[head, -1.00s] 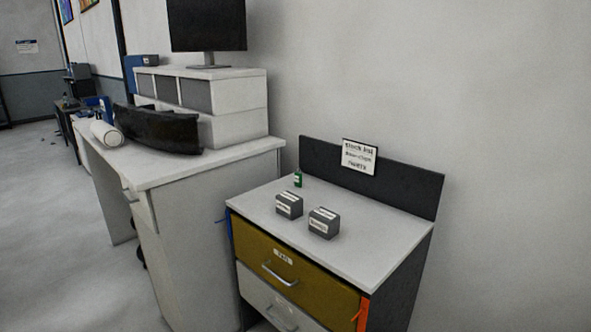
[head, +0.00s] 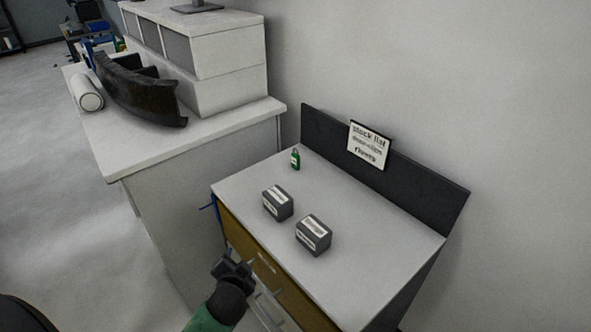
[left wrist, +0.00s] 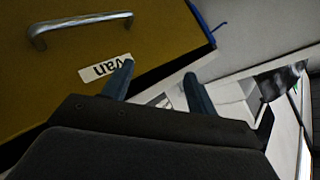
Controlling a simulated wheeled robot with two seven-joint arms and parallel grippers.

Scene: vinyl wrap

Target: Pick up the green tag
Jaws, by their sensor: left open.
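The green tag (head: 295,159) is a small green piece with a white label. It stands on the white cabinet top (head: 346,212), near the dark back panel. My left gripper (head: 233,270) is low in front of the cabinet's drawers, well below and in front of the tag. In the left wrist view its two fingers (left wrist: 158,88) are apart with nothing between them. The tag cannot be made out in that view. My right gripper is not in view.
Two dark grey labelled boxes (head: 277,203) (head: 313,235) stand between the cabinet's front edge and the tag. A sign (head: 369,146) is on the back panel. The yellow drawer front and its handle (left wrist: 80,24) are close to my left gripper. A white desk (head: 180,140) stands at left.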

